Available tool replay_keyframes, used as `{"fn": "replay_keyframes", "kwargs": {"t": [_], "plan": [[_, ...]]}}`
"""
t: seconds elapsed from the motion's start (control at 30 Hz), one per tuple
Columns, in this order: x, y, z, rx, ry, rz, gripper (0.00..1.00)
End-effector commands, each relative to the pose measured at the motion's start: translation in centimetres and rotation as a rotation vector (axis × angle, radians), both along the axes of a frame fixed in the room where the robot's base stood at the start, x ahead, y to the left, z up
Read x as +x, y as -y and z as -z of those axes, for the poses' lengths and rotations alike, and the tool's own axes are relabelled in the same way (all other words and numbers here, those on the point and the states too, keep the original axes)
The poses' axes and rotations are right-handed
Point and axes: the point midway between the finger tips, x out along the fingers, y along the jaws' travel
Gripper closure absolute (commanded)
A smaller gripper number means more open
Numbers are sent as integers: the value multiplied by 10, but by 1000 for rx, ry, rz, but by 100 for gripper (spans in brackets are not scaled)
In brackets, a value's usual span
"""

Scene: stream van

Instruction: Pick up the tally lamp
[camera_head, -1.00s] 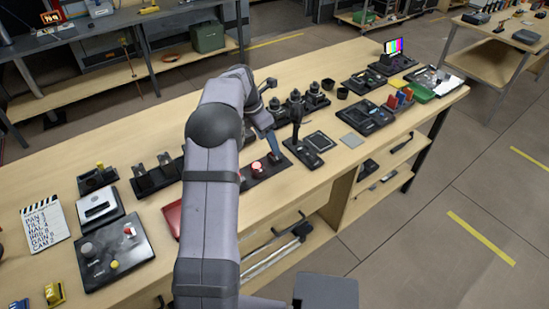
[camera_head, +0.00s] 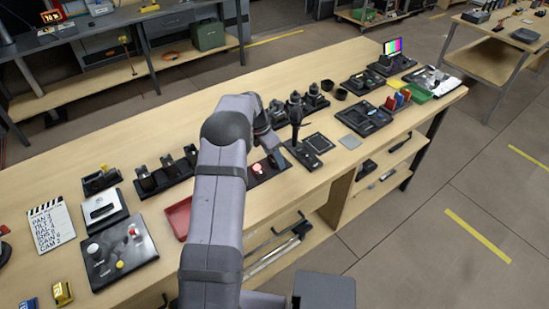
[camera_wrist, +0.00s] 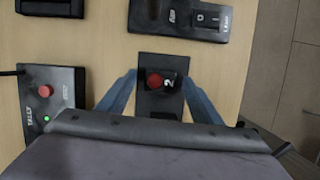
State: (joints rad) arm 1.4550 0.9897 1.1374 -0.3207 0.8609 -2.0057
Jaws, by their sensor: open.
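The tally lamp (camera_wrist: 155,81), a small red dome beside a white "2" on a black block, sits on a dark plate (camera_wrist: 158,102) in the wrist view. In the head view its red top (camera_head: 257,168) shows just right of my arm. My gripper (camera_wrist: 159,76) is open, with one blue finger on each side of the lamp and a gap visible on both sides. Its height above the table is hard to tell. In the head view my gripper (camera_head: 273,152) is partly hidden by my arm.
A black box marked TALLY (camera_wrist: 52,96), with a red button and green light, lies left of the left finger. A switch panel (camera_wrist: 180,18) lies beyond the lamp. A red tray (camera_head: 179,219) is left of my arm. Bare wood surrounds the lamp's plate.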

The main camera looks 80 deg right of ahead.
Motion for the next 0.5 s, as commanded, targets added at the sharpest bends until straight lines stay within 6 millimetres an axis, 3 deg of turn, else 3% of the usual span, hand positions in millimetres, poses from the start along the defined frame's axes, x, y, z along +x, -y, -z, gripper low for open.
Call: {"fn": "replay_keyframes", "kwargs": {"t": [0.13, 0.33, 0.5], "plan": [[0, 0, 0, 0, 0, 0, 41], [0, 0, 0, 0, 0, 0, 86], [0, 0, 0, 0, 0, 0, 86]]}}
